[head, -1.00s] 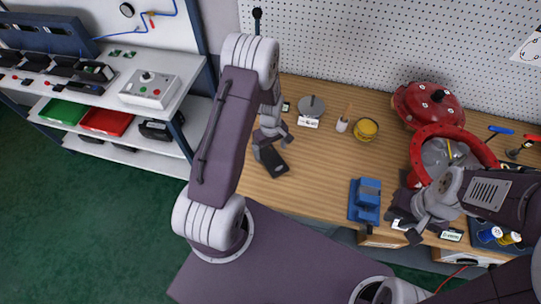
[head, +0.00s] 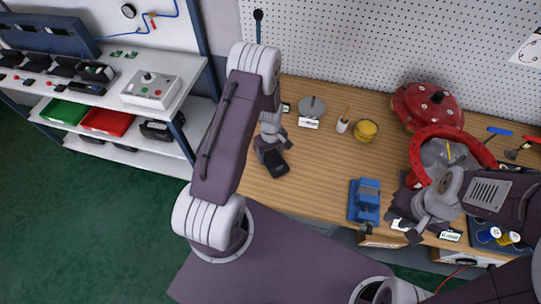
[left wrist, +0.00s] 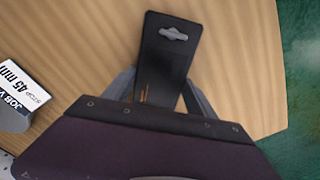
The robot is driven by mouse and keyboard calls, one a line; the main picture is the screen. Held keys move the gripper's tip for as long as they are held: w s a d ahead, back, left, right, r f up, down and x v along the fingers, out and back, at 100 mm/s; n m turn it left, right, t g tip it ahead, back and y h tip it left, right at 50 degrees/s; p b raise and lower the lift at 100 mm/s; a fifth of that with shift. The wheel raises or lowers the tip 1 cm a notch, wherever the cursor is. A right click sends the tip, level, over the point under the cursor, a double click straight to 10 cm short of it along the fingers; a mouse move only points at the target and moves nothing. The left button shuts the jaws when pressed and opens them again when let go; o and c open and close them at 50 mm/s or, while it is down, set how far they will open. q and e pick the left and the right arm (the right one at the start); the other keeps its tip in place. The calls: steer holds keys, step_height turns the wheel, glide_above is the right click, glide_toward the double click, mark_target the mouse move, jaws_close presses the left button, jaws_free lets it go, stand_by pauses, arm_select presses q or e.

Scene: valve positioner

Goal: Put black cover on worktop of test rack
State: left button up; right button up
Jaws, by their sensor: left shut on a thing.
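The black cover (head: 276,164) is a flat dark piece over the left end of the wooden bench. It also shows in the left wrist view (left wrist: 168,48), with a light slotted mark near its far end. My left gripper (head: 268,146) is shut on its near end; the gripper body hides that end in the left wrist view. I cannot tell whether the cover touches the bench. The test rack's white worktop (head: 113,87) is at the left. My right gripper (head: 408,222) is near the bench's front edge at the right; its finger opening is unclear.
A grey control box (head: 151,89) and several dark modules stand on the rack worktop. Green floor lies between rack and bench. The wooden bench (head: 315,178) carries a blue vise (head: 365,200), a yellow tin (head: 366,130) and a red valve housing (head: 436,105).

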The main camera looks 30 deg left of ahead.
mark_target(271, 156)
arm_select(q)
step_height(271, 156, up, 4)
steer(key=shift+f+b, duration=0.1)
steer(key=shift+b, duration=0.3)
steer(key=s+d+r+b, duration=0.1)
steer(key=s+r, duration=0.6)
steer(key=s, duration=0.4)
steer(key=shift+s+d, duration=0.15)
steer(key=shift+s, duration=0.2)
